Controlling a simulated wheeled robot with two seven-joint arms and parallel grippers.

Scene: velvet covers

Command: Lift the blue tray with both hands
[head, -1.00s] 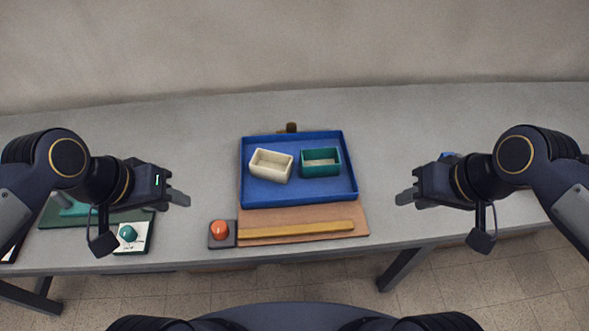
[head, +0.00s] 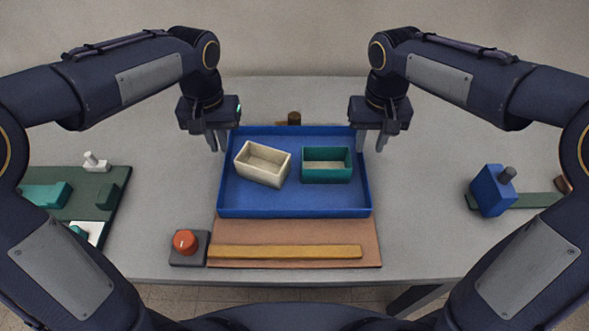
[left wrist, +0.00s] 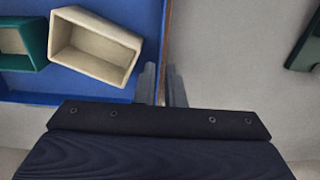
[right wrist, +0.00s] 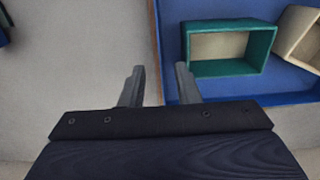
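The blue tray (head: 295,212) lies level on the table, with a cream box (head: 263,163) and a green box (head: 327,165) in it. My left gripper (head: 217,143) points down at the tray's left wall. In the left wrist view its fingers (left wrist: 162,87) are partly open, with the wall's line passing between them. My right gripper (head: 372,143) points down at the tray's right wall. In the right wrist view its fingers (right wrist: 159,85) are wider open, one on each side of the wall's line. Finger height against the rim is hard to tell.
In front of the tray lie a brown board (head: 295,233) with a yellow bar (head: 285,252) and a red button on a dark base (head: 187,246). A small brown piece (head: 294,119) is behind. A green board (head: 95,190) stands left, a blue block (head: 491,191) right.

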